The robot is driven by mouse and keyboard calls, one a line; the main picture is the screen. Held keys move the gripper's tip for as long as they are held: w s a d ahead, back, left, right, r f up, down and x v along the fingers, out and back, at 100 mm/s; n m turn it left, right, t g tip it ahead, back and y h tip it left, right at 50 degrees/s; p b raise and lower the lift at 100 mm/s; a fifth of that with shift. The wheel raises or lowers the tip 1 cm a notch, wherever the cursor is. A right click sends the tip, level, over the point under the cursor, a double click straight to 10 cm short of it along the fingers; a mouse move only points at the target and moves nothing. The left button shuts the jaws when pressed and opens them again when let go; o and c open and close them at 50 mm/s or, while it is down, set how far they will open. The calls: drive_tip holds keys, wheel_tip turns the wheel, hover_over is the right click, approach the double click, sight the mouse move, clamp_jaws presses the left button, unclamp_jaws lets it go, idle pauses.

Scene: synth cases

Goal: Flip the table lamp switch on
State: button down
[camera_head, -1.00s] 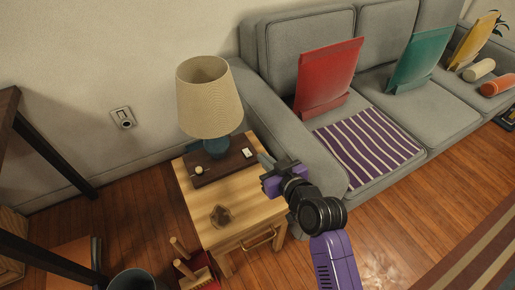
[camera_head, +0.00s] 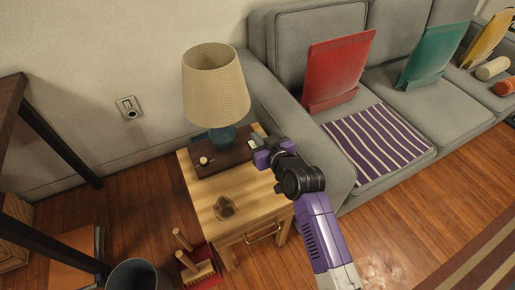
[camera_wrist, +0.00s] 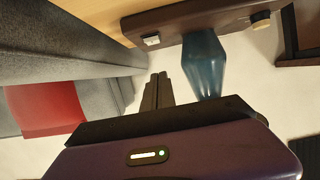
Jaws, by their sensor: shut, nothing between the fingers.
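The table lamp has a beige shade (camera_head: 215,85) and a blue base (camera_head: 222,137), which also shows in the wrist view (camera_wrist: 203,65). It stands on a dark wooden board (camera_head: 222,161) on a small wooden table. A small white switch (camera_wrist: 151,40) sits at one end of the board and a round cream knob (camera_wrist: 260,18) at the other. The knob also shows at the board's left end in the head view (camera_head: 204,160). My gripper (camera_head: 257,148) is shut and empty at the board's right end, by the switch. In the wrist view its fingertips (camera_wrist: 158,76) appear apart from the switch.
The grey sofa's arm (camera_head: 300,140) stands close to the right of the table (camera_head: 210,205). A small brown object (camera_head: 224,207) lies on the table's front part. A dark-framed shelf (camera_head: 55,135) is at left. A dark bin (camera_head: 132,276) stands at the front left.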

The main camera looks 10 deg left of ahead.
sight(251, 142)
wheel_tip(251, 142, down, 4)
drive_tip(key=shift+w+a+r+b, duration=0.15)
drive_tip(key=shift+r+b, duration=0.1)
drive_tip(key=shift+b, duration=0.25)
drive_tip(key=shift+f, duration=0.35)
drive_tip(key=shift+f, duration=0.1)
drive_tip(key=shift+f+b, duration=0.25)
drive_tip(key=shift+b, duration=0.15)
drive_tip(key=shift+r, duration=0.15)
drive_tip(key=shift+r+p, duration=0.6)
drive_tip(key=shift+r, duration=0.05)
drive_tip(key=shift+r, duration=0.1)
